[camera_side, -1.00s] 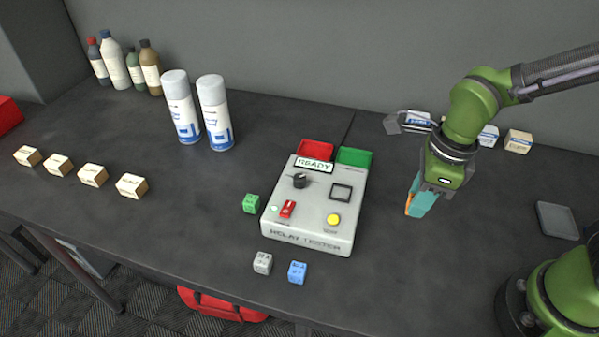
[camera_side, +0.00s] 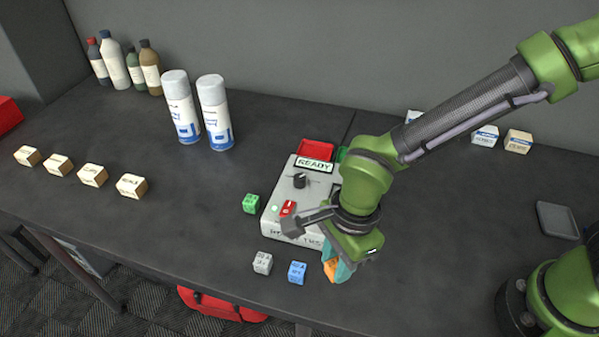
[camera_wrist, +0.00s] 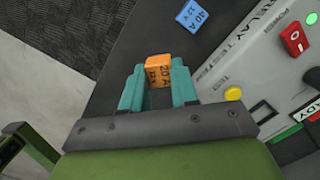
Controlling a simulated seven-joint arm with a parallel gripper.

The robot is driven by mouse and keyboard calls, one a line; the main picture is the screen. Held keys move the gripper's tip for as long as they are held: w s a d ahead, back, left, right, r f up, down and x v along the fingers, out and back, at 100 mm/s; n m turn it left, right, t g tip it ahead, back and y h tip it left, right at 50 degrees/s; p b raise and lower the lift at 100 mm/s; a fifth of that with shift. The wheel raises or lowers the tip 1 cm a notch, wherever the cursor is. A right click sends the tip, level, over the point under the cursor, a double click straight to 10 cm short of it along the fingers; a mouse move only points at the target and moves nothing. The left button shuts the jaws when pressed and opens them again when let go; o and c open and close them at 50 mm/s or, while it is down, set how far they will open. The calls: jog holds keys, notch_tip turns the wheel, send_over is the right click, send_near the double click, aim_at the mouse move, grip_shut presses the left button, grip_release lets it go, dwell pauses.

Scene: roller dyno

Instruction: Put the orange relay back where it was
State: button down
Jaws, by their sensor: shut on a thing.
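The orange relay (camera_wrist: 158,71) is a small block marked 20 A. My gripper (camera_wrist: 159,86) is shut on it, with a teal finger on each side. In the side view the orange relay (camera_side: 330,267) shows at the fingertips of my gripper (camera_side: 338,270), in front of the relay tester's near right corner. It is to the right of the blue relay (camera_side: 297,272). I cannot tell whether it touches the table. The blue relay also shows in the wrist view (camera_wrist: 192,14), apart from my gripper.
The grey relay (camera_side: 262,263) and green relay (camera_side: 251,204) stand near the relay tester (camera_side: 275,213), whose display reads READY. A red bin (camera_side: 316,149) is behind it. Two spray cans (camera_side: 214,113) and several small boxes (camera_side: 92,175) are left. A grey tray (camera_side: 557,220) lies right.

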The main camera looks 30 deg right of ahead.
jog(key=shift+f, duration=2.35)
jog(key=shift+f, duration=0.15)
jog(key=c, duration=0.9)
grip_release()
jog(key=shift+o, duration=0.2)
